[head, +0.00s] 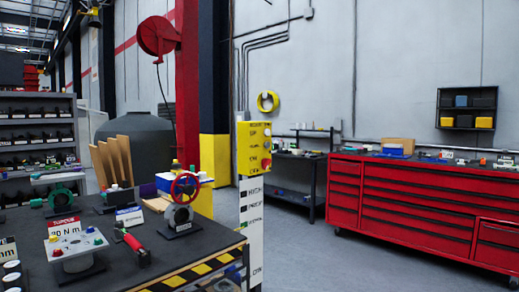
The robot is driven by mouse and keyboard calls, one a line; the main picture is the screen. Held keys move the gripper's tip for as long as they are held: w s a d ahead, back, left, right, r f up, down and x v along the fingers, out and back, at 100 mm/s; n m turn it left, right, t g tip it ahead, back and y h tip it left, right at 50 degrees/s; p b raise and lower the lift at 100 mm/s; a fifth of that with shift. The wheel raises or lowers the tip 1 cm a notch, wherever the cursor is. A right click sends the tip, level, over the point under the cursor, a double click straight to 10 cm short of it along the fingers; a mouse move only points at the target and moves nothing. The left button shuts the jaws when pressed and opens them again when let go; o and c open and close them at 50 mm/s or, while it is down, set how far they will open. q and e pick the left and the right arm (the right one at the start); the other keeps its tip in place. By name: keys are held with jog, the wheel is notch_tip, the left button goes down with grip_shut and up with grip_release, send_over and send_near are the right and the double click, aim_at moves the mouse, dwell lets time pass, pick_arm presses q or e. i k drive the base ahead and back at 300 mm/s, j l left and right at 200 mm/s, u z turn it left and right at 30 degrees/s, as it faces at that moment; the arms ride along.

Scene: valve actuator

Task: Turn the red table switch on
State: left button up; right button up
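No gripper of mine shows in the head view. A dark workbench (205,245) with a yellow-black striped front edge fills the lower left. On it lies a red-handled device (132,241) with a dark end; I cannot tell whether it is the red table switch or its on/off state. Left of it stands a pale square plate (77,243) with small coloured knobs, on a round base. A red handwheel valve (184,188) stands upright behind, near the bench's right side. A yellow control box (253,149) on a post carries several buttons, one of them red.
A red tool cabinet (415,205) stands at the right, with a dark side table (300,180) beside it. Shelves (38,135) stand at the far left. The grey floor (350,260) between bench and cabinet is clear.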

aim_at(265, 162)
jog(key=i+l, duration=0.65)
jog(key=i+l+z, duration=0.1)
jog(key=i+l, duration=0.6)
jog(key=i, duration=0.2)
